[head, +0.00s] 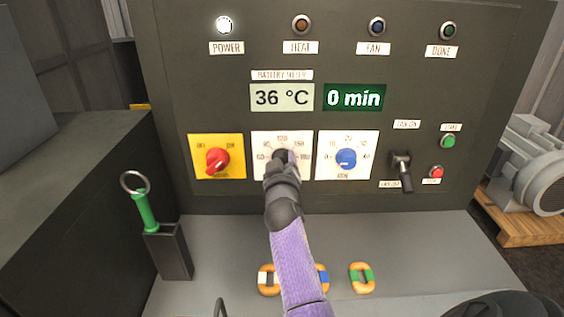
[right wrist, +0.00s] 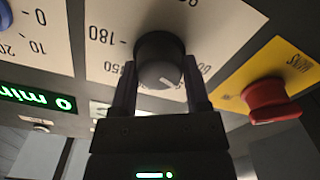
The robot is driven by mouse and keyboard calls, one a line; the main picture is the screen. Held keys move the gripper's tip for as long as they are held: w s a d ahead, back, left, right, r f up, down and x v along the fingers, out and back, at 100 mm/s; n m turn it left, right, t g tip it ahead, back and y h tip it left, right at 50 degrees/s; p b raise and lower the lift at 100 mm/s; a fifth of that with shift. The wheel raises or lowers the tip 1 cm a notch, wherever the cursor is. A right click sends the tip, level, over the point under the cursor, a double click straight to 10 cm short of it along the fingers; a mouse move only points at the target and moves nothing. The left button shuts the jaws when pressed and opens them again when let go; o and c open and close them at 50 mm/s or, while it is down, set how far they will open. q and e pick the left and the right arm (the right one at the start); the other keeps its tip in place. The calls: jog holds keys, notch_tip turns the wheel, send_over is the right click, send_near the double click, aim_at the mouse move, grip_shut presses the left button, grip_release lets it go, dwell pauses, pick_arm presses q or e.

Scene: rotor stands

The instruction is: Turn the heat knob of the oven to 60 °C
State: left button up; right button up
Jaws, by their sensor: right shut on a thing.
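The oven's heat knob (right wrist: 160,58) is a dark round knob on a white dial plate (head: 305,143) in the middle of the control panel, below the 36 °C display (head: 282,97). My right gripper (right wrist: 161,88) is shut on it, with one finger on each side in the right wrist view. A small pale mark on the knob's rim shows there, but I cannot tell the exact value it points to. In the head view my right gripper (head: 283,160) and purple arm hide most of the knob and part of its scale. My left gripper is not in view.
A red switch (head: 217,160) on a yellow plate sits left of the dial, a blue timer knob (head: 346,159) right of it. A black lever (head: 402,170) is farther right. A green-handled key (head: 146,208) stands in a holder. Coloured rings (head: 361,278) lie on the shelf.

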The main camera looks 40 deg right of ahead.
jog(key=shift+n, duration=2.1)
jog(key=o, duration=1.3)
